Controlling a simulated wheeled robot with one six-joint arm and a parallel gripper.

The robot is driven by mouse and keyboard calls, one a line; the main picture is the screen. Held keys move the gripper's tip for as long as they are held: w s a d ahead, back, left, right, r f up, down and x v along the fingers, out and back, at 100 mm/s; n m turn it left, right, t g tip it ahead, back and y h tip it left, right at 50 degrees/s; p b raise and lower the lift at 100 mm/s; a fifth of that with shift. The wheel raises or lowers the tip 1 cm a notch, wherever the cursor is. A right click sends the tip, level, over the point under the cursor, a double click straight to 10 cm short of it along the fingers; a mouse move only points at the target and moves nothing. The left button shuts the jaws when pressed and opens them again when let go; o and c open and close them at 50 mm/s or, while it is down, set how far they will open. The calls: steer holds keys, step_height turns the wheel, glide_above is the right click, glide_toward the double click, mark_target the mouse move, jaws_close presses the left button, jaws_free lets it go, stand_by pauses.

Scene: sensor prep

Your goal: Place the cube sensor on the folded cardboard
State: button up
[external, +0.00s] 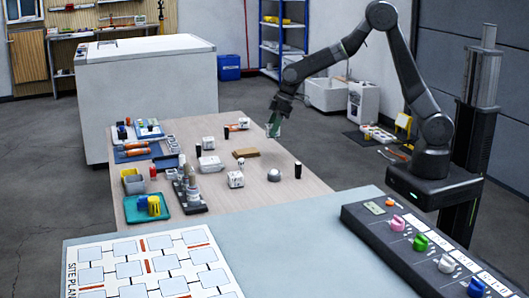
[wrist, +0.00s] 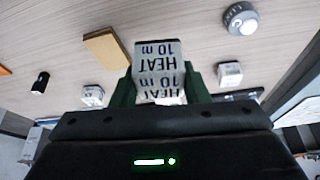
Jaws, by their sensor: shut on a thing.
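My gripper (external: 273,128) hangs above the right part of the wooden table in the external view. Its green fingers are shut on a white cube sensor (wrist: 158,62). In the wrist view the cube's labels read "HEAT 10 m" and a green finger stands on each side of it. In the external view the fingers largely hide the held cube. The folded cardboard (external: 246,153) is a flat brown piece on the table, below and left of my gripper. It also shows in the wrist view (wrist: 108,48), left of the held cube and apart from it.
Near the cardboard stand a grey dome sensor (external: 274,176), a black cylinder (external: 298,170) and white cubes, one in front (external: 235,179) and one behind (external: 243,123). Blue trays and small parts crowd the table's left side.

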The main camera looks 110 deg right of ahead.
steer(key=w+d+r+m+h+p, duration=0.1)
steer(key=w+d+m, duration=0.2)
steer(key=d, duration=0.8)
glide_above(249, 149)
steer(key=s+a, duration=0.1)
steer(key=f, duration=0.5)
steer(key=shift+s, duration=0.2)
steer(key=shift+f, duration=2.5)
steer(key=o, duration=1)
steer(key=shift+r+p, duration=0.35)
steer(key=shift+r, duration=0.05)
steer(key=v, duration=1.1)
steer(key=shift+s+a+r+b, duration=0.1)
steer(key=shift+a+r+b, duration=0.1)
steer(key=shift+r+b, duration=0.1)
